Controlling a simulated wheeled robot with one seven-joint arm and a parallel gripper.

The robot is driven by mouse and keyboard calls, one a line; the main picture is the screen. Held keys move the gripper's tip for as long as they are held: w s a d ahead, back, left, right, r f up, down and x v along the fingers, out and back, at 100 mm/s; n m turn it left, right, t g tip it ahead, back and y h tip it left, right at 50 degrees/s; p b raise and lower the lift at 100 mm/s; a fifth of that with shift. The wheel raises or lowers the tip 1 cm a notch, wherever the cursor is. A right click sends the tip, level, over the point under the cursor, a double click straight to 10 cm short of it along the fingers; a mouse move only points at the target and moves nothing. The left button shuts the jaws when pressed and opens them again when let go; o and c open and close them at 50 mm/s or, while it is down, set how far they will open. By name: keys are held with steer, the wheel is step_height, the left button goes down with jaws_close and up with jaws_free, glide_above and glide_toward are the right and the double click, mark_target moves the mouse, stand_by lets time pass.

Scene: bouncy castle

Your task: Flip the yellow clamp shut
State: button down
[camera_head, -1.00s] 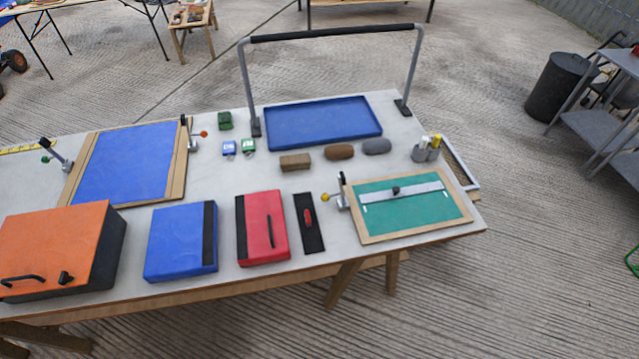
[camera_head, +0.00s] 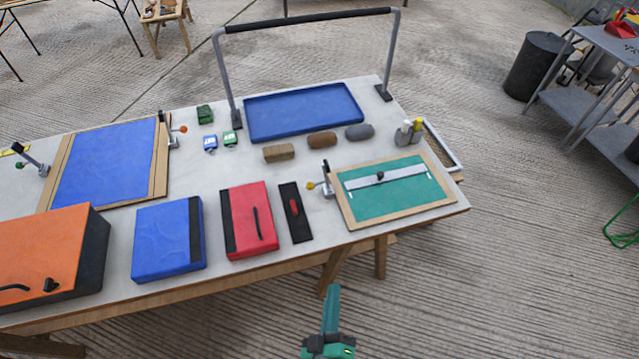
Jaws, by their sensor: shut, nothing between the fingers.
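The yellow clamp (camera_head: 328,186) is a small metal toggle clamp with a yellow tip and a black handle standing up. It sits at the left edge of the wood-framed green board (camera_head: 400,205) on the table. Its yellow tip points left, away from the board, so the clamp looks open. My gripper (camera_head: 332,289) shows at the bottom of the view as a slim teal shape with a dark and green base. It is shut and empty, in front of the table's near edge and well apart from the clamp.
The table (camera_head: 330,235) also holds a black strip with a red handle (camera_head: 295,212), a red case (camera_head: 250,220), a blue case (camera_head: 168,238) and an orange box (camera_head: 45,262). A metal arch (camera_head: 222,75) stands over the blue tray (camera_head: 302,112). Two more clamps flank the blue board (camera_head: 105,165).

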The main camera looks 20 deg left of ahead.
steer(key=w+a+r+n+y, duration=0.1)
steer(key=w+a+n, duration=0.3)
steer(key=w, duration=0.2)
steer(key=w+a+r+n+y, duration=0.1)
steer(key=w+a+n, duration=0.3)
steer(key=w, duration=0.1)
steer(key=w+a+r+n+y, duration=0.1)
steer(key=w+a+n, duration=0.3)
steer(key=w, duration=0.2)
steer(key=shift+w+a+r+t, duration=0.15)
steer(key=shift+w+a+t, duration=0.15)
steer(key=shift+a, duration=0.05)
steer(key=x, duration=0.9)
steer(key=shift+w+r, duration=0.15)
steer(key=shift+w, duration=0.4)
steer(key=shift+w+d+r, duration=0.15)
steer(key=shift+w+d, duration=0.35)
steer(key=shift+d, duration=0.2)
steer(key=shift+w+d+r, duration=0.15)
steer(key=shift+w+d, duration=0.3)
steer(key=shift+d, duration=0.3)
steer(key=shift+a, duration=0.1)
